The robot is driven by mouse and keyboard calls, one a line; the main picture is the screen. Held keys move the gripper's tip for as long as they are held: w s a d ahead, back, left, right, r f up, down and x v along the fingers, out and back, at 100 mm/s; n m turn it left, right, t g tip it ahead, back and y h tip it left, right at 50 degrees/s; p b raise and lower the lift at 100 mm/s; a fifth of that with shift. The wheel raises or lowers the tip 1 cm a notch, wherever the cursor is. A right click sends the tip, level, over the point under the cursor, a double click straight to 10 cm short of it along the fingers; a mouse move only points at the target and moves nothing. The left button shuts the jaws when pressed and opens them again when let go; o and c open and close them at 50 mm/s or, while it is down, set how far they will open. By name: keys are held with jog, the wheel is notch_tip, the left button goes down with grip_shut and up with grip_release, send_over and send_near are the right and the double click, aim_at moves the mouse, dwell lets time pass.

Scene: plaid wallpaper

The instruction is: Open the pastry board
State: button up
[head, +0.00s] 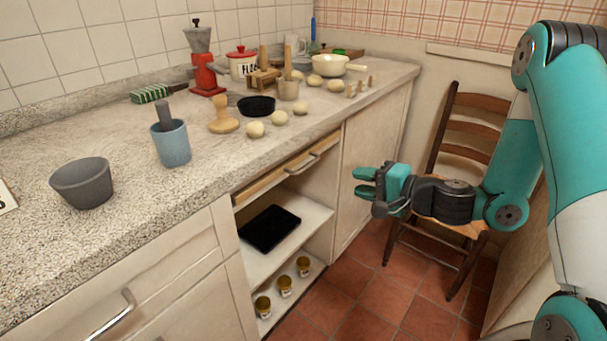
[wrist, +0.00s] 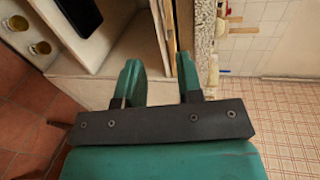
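The pastry board (head: 262,186) is a wooden slab in a slot just under the worktop, above an open cupboard. Its front edge carries a metal bar handle (head: 303,165). The board looks pushed in, with its front about flush with the cabinet. My gripper (head: 363,182) hangs in front of the cabinet, right of the handle, pointing left and apart from it. In the wrist view, my gripper (wrist: 160,80) has its two teal fingers spread with nothing between them. A thin wooden strip under the worktop edge shows beyond them; I cannot make out the handle there.
The worktop (head: 130,225) holds a grey bowl (head: 83,183), a blue mortar (head: 171,143), a red grinder (head: 203,75) and several dough balls. The open cupboard below holds a black tray (head: 270,228) and jars. A wooden chair (head: 447,170) stands behind my arm.

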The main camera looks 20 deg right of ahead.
jog(key=p, duration=0.6)
send_near(303, 168)
jog(key=x, duration=1)
jog(key=shift+w+f, duration=0.1)
jog(key=shift+f, duration=0.15)
grip_shut()
